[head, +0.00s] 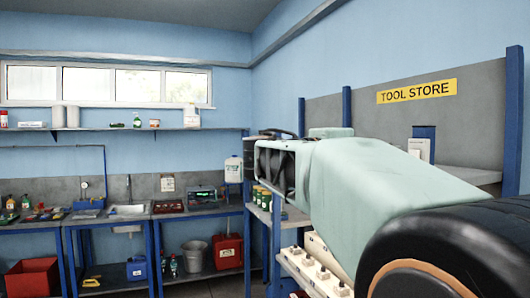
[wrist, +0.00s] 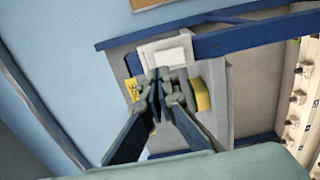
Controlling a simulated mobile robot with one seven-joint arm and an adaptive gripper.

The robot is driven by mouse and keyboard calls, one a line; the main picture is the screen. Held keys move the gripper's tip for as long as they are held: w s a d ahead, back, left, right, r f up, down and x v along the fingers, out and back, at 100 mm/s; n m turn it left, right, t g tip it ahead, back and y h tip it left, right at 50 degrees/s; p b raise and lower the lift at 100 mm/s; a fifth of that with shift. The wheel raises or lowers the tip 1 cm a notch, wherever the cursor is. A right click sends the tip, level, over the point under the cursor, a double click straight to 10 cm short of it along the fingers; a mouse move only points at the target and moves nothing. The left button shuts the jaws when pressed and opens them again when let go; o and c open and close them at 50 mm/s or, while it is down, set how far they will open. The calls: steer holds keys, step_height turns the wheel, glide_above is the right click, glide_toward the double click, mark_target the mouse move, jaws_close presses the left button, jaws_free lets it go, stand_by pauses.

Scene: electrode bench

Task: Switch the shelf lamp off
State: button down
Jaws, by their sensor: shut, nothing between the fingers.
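A white switch plate with a lighter rocker (wrist: 168,50) is on the grey panel in the wrist view. My gripper (wrist: 166,76) is shut and empty, its fingertips in front of the plate's lower part; I cannot tell whether they touch it. In the head view a small white box (head: 419,148) shows on the grey tool-store panel, partly hidden by my arm. I cannot make out the lamp itself, or whether it is lit.
A yellow TOOL STORE sign (head: 416,91) is on the panel; parts of it (wrist: 202,94) show behind my fingers. Blue posts (head: 346,105) frame the panel. A white strip with round knobs (head: 318,268) lies below my arm. A bench with a sink (head: 128,210) stands left.

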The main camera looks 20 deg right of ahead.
steer(key=a+r+b, duration=0.1)
steer(key=a+b, duration=0.1)
steer(key=a, duration=0.8)
steer(key=shift+s+a+r, duration=0.2)
steer(key=shift+s, duration=0.15)
steer(key=shift+d, duration=0.1)
